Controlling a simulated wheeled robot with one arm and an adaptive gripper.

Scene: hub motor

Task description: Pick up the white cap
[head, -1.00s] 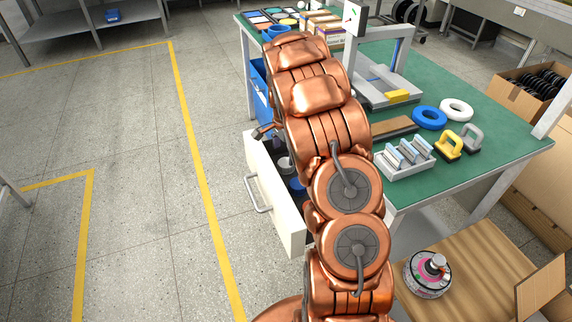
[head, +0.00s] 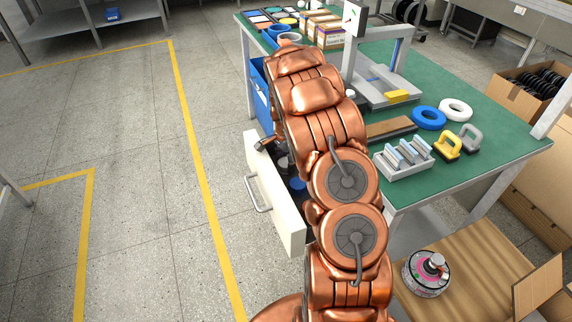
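I cannot make out the white cap for certain. A small white piece (head: 351,94) shows on the green table right beside my arm, partly hidden by it. In the open drawer, a grey round piece (head: 283,161) and a blue round piece (head: 298,185) show, partly covered by my copper arm. My gripper is mostly hidden behind the arm; only a small dark and copper part (head: 265,144), perhaps of the gripper, shows above the drawer's far left edge. Its fingers and anything between them are hidden.
The white drawer (head: 276,205) stands open on the table's left side. The floor at left is clear.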

